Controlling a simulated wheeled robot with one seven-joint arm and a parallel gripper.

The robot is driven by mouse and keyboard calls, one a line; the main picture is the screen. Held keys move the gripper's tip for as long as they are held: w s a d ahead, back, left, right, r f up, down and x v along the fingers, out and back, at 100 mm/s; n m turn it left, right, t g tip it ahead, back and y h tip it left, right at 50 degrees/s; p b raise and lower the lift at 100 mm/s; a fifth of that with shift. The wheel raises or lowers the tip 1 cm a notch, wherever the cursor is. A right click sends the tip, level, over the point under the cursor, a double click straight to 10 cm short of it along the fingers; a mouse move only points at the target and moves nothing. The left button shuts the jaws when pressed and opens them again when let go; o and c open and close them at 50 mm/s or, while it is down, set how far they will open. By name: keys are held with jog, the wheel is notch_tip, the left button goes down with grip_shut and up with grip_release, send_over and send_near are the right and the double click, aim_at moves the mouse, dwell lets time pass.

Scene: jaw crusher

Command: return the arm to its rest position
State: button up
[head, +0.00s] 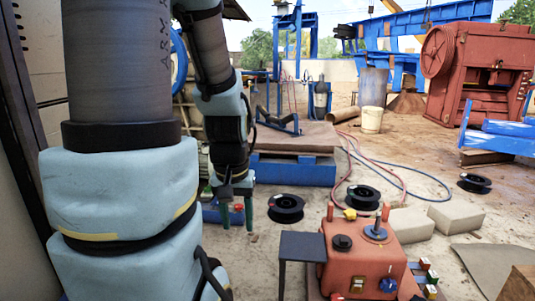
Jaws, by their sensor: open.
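My arm, in light blue and grey covers, fills the left of the head view. Its last links hang down near the middle left.
A red control box (362,255) with knobs stands at the front right, beside a small dark stand (303,246). More black spools (363,197) and pale blocks (456,217) lie on the ground. A red machine (478,72) stands at the back right. Hoses (405,180) cross the sandy floor.

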notch_tip(320, 180, up, 28)
jog(key=p, duration=2.5)
jog(key=shift+f, duration=0.1)
jog(key=shift+o, duration=0.3)
